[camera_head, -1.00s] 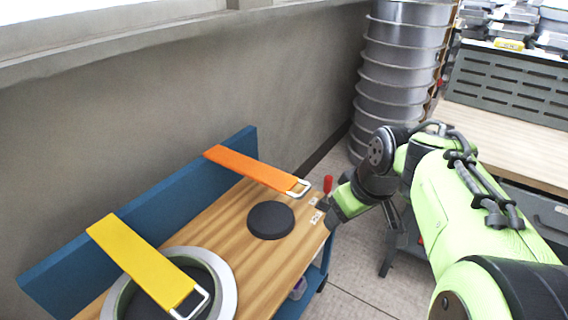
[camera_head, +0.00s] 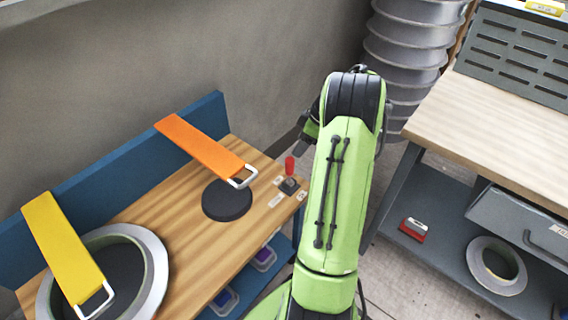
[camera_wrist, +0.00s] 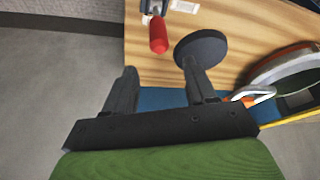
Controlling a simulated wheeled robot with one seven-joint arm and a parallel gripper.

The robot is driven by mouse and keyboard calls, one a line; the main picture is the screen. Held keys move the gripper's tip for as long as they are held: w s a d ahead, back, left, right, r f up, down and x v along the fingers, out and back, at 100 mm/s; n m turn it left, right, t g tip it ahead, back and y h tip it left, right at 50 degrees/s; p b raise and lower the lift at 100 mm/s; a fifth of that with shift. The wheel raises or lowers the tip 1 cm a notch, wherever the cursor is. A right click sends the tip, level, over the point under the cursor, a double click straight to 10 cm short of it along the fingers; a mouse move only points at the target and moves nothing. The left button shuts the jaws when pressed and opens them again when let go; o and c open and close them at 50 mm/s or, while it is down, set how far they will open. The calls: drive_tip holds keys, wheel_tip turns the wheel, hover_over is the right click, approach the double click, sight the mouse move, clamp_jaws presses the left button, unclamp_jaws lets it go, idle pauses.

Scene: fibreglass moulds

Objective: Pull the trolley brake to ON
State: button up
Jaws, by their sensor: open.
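The trolley's wooden top (camera_head: 150,235) carries a brake lever with a red handle (camera_head: 290,165) on a dark base (camera_head: 289,186) at its right end. The handle stands roughly upright in the head view. In the wrist view the red handle (camera_wrist: 158,34) points down the picture, beyond the gap between my fingertips and apart from them. My gripper (camera_wrist: 159,70) is open and empty. In the head view my gripper (camera_head: 303,146) is partly hidden behind my arm, close behind the handle. Small pale labels (camera_head: 276,200) lie beside the base; I cannot read them.
A dark round disc (camera_head: 227,200) and an orange strap (camera_head: 200,146) with a metal loop lie near the lever. A yellow strap (camera_head: 62,245) crosses a ring mould (camera_head: 155,270). A wall stands behind; a workbench (camera_head: 500,130) stands to the right.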

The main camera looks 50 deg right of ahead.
sight(291, 159)
drive_tip(key=b+x, duration=0.3)
drive_tip(key=x, duration=0.9)
drive_tip(key=shift+s+r, duration=0.1)
drive_tip(key=shift+c, duration=0.3)
clamp_jaws()
